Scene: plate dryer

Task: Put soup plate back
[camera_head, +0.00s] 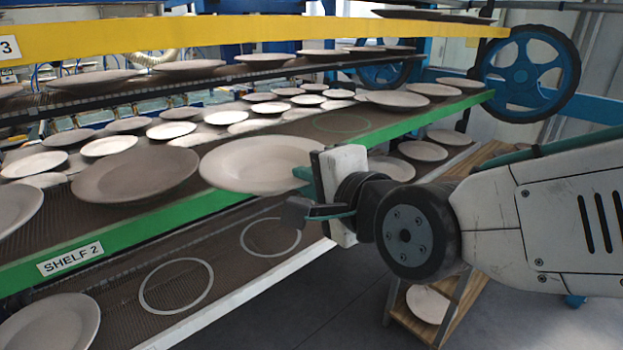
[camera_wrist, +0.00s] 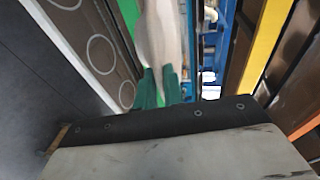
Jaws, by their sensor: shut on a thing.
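My gripper (camera_head: 306,183) is shut on the rim of a pale soup plate (camera_head: 255,163) and holds it roughly level at the green edge of shelf 2 (camera_head: 150,228). In the wrist view the green fingers (camera_wrist: 158,88) pinch the plate (camera_wrist: 162,35), seen nearly edge-on. An empty ring mark (camera_head: 342,124) shows on shelf 2 behind the held plate. Two more empty ring marks (camera_head: 176,286) lie on the lower white-edged shelf. Whether the held plate touches the shelf cannot be told.
A darker plate (camera_head: 135,174) sits on shelf 2 just left of the held plate. Several pale plates fill the rows behind. A yellow-edged shelf (camera_head: 200,36) hangs above. A wooden rack (camera_head: 462,292) with a plate stands at the right.

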